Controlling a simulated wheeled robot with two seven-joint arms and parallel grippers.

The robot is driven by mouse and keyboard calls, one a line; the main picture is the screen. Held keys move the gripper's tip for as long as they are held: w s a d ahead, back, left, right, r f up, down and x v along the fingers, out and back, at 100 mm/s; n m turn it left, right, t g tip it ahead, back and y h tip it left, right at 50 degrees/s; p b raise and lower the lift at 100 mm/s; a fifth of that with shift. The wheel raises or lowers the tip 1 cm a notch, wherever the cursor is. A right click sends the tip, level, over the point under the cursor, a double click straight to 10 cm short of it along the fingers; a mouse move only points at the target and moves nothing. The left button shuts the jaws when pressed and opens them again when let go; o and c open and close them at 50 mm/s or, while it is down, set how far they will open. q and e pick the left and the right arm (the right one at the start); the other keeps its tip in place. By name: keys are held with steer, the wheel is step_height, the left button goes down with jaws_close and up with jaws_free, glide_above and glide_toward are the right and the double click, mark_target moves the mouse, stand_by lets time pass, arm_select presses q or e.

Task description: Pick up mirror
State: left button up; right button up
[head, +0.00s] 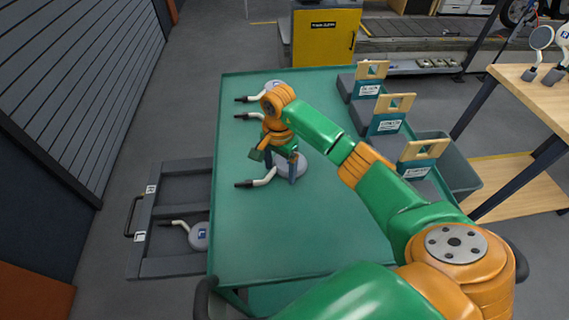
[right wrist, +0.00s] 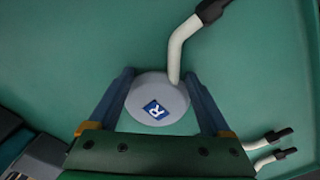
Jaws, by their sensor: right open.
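A grey round mirror head (head: 303,165) lies flat on the green table, its bent white stem and black end pointing left. In the right wrist view this mirror (right wrist: 157,112) shows a blue label with a white R. My right gripper (head: 281,168) is open over it. In the right wrist view the two fingers of the gripper (right wrist: 158,76) stand on either side of the disc, with the stem leading away beyond them. Whether the fingers touch the disc I cannot tell. Two more mirrors lie farther up the table; the head of the nearer one is hidden by my arm. My left gripper is out of view.
A grey drawer (head: 172,267) on the left holds another mirror (head: 199,236). Stands with wooden notched plates (head: 425,149) line the table's right side. A grey bin (head: 447,158) and a wooden bench (head: 540,95) are beyond. The table's near left is clear.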

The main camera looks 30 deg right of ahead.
steer(key=shift+a+r, duration=0.1)
steer(key=shift+a, duration=0.1)
steer(key=c, duration=0.7)
steer(key=shift+d, duration=0.1)
jaws_close()
